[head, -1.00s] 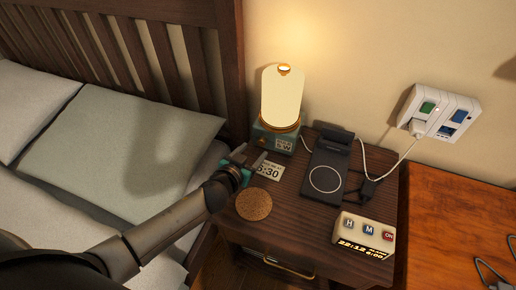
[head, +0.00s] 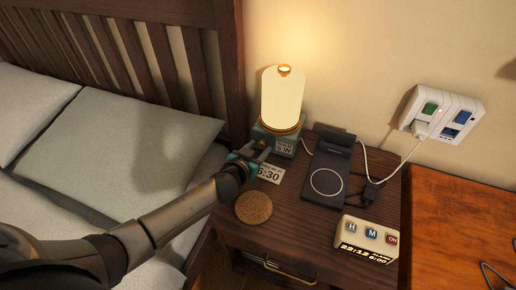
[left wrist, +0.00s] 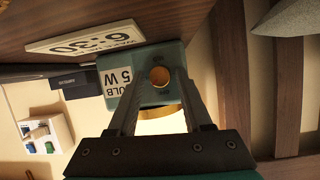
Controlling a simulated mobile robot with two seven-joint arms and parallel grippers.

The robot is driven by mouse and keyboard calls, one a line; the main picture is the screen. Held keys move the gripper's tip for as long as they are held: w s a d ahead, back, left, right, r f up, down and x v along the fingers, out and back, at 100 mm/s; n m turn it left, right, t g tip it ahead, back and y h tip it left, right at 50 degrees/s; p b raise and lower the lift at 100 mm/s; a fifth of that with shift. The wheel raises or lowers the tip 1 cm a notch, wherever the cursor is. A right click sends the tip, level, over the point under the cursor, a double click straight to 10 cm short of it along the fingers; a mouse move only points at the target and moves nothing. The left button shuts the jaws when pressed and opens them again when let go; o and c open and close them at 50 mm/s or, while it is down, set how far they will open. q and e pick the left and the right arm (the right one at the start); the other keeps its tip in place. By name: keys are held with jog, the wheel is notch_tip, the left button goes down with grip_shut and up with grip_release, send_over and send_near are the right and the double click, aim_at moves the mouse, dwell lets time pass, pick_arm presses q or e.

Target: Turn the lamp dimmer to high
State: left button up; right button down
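The lit lamp (head: 283,98) has a cream shade and a teal base (head: 287,145) and stands at the back left of the nightstand. In the left wrist view, the base (left wrist: 153,97) carries a round brass dimmer knob (left wrist: 160,77) and a "BULB 5 W" label. My left gripper (head: 262,153) is at the front left of the base. In the left wrist view, the left gripper (left wrist: 160,88) is open, with one finger on each side of the knob and visible gaps. My right gripper is out of view.
On the nightstand (head: 300,215), a "6:30" card (head: 270,173) lies just in front of the lamp. A cork coaster (head: 254,207), a black charging stand (head: 326,180) and a clock (head: 366,238) are nearby. The bed (head: 120,140) is left.

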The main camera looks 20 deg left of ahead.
pick_arm(q)
grip_shut()
jog(key=shift+d, duration=0.1)
dwell(0.4)
jog(key=shift+d+m+y, duration=0.1)
jog(key=shift+m+y, duration=0.5)
jog(key=shift+m, duration=0.2)
jog(key=shift+f+m+y+b, duration=0.1)
jog(key=shift+m+y+b, duration=0.2)
jog(key=shift+m+y, duration=0.15)
jog(key=shift+m+y+b, duration=0.35)
jog(key=shift+m+b, duration=0.1)
jog(key=shift+m, duration=0.2)
jog(key=shift+d+m+y+b, duration=0.1)
jog(key=shift+m+y+b, duration=0.2)
jog(key=shift+m, duration=0.2)
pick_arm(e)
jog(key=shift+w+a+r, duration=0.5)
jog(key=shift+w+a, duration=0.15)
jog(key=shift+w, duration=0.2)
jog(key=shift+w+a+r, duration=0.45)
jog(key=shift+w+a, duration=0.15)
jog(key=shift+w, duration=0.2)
